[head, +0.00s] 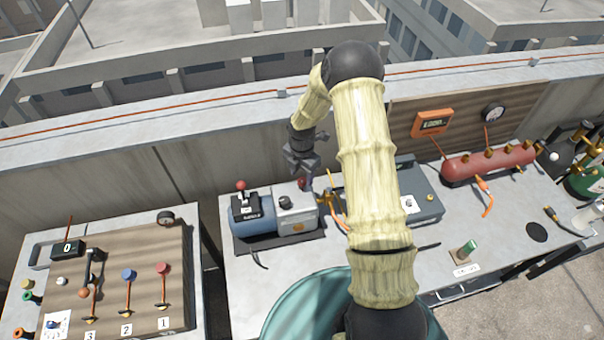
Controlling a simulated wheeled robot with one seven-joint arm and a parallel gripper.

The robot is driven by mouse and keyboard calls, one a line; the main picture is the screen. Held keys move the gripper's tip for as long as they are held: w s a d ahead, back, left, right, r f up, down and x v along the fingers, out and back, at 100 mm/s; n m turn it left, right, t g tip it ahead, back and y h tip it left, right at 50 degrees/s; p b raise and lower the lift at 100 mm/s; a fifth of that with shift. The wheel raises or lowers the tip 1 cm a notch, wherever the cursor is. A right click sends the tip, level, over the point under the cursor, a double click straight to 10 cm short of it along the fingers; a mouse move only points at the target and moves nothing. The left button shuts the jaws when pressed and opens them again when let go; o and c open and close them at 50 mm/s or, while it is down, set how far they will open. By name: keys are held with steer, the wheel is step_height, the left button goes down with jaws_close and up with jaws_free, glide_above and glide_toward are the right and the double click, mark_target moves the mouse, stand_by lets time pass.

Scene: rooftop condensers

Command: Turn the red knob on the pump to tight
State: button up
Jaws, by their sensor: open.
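The pump (262,219) has a blue body and a grey block. It stands on a dark base on the middle table. A small dark red knob (302,183) shows at the top right of the grey block, partly hidden by my gripper. A brighter red ball (240,185) sits on a black box at the pump's left end. My gripper (306,176) is open and points down at the dark red knob. Its fingers are close over or around the knob; I cannot tell whether they touch it. The knob's markings are too small to read.
A grey case (425,205) and orange hoses stand right of the pump. A red cylinder manifold (488,163) lies farther right. A wooden board (135,260) with coloured knobs is on the left table. A low wall (200,165) runs behind. The table's front is mostly clear.

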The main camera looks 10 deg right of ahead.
steer(key=shift+f, duration=1.05)
steer(key=c, duration=1)
